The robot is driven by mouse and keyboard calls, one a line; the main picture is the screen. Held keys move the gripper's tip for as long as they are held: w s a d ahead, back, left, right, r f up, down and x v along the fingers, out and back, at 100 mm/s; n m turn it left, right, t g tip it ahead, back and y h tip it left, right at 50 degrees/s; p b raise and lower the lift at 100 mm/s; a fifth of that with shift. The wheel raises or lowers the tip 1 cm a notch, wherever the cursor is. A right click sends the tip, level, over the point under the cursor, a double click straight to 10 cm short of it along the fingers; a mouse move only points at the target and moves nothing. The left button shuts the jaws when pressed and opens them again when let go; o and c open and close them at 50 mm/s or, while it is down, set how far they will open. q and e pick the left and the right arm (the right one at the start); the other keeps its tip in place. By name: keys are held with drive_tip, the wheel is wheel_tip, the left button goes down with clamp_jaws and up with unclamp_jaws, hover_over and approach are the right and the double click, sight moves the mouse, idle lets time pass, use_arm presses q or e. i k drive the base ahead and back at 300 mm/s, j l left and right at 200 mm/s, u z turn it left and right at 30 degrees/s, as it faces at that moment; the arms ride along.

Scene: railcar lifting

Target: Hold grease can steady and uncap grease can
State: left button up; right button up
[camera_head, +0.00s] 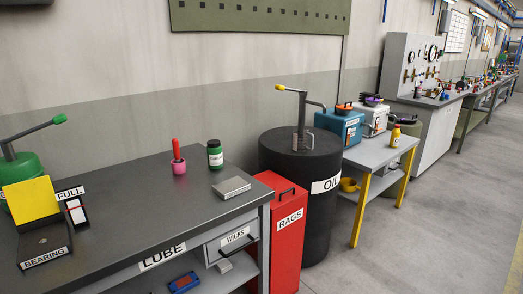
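A small dark green can (215,158) with a black cap on top stands upright near the back right of the dark workbench (130,212). It carries a pale label too small to read for certain; it looks like the grease can. The cap appears seated on it. Neither of my grippers is in view, and nothing touches the can.
A pink pot (179,167) with a red handle stands left of the can; a flat grey block (231,187) lies in front. A BEARING box (44,242) with raised yellow lid sits at left. The red RAGS bin (286,250) and black OIL drum (322,215) stand right.

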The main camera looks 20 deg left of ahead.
sight(215, 156)
drive_tip(key=i+l+u, duration=0.2)
drive_tip(key=i+u, duration=0.2)
drive_tip(key=i+l+u, duration=0.35)
drive_tip(key=i, duration=0.2)
drive_tip(key=i+l+u, duration=0.4)
